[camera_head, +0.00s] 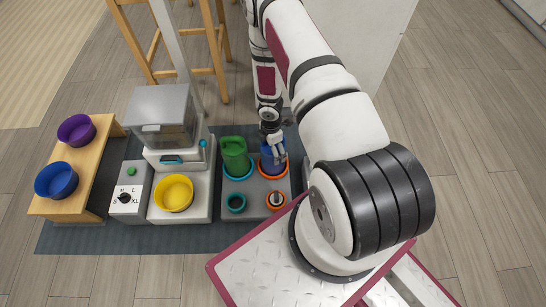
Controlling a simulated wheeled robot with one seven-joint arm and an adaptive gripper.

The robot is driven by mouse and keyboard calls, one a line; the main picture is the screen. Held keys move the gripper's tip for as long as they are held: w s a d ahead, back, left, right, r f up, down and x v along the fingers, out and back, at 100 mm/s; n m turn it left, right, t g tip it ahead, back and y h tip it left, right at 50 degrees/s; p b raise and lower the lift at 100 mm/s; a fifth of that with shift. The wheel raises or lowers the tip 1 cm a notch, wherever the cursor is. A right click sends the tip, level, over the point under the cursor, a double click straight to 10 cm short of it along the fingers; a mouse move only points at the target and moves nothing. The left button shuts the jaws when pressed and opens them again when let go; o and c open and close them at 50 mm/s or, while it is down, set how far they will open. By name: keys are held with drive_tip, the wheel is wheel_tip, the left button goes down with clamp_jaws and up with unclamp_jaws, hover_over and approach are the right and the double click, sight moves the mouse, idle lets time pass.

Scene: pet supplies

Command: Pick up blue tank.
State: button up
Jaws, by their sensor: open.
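The blue tank (266,160) stands upright in an orange ring at the back right of a grey base (253,191). My gripper (276,152) is open and right at the tank's upper part, hiding some of it. I cannot tell whether the fingers touch the tank or stand around it.
A green tank (234,157) stands close to the left in a teal ring. Left are a feeder (163,124) with a yellow bowl (174,193), a dial box (129,193) and a wooden stand (104,151) with bowls. A wooden stool (219,40) stands behind.

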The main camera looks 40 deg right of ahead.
drive_tip(key=c, duration=1.7)
drive_tip(key=shift+r, duration=0.1)
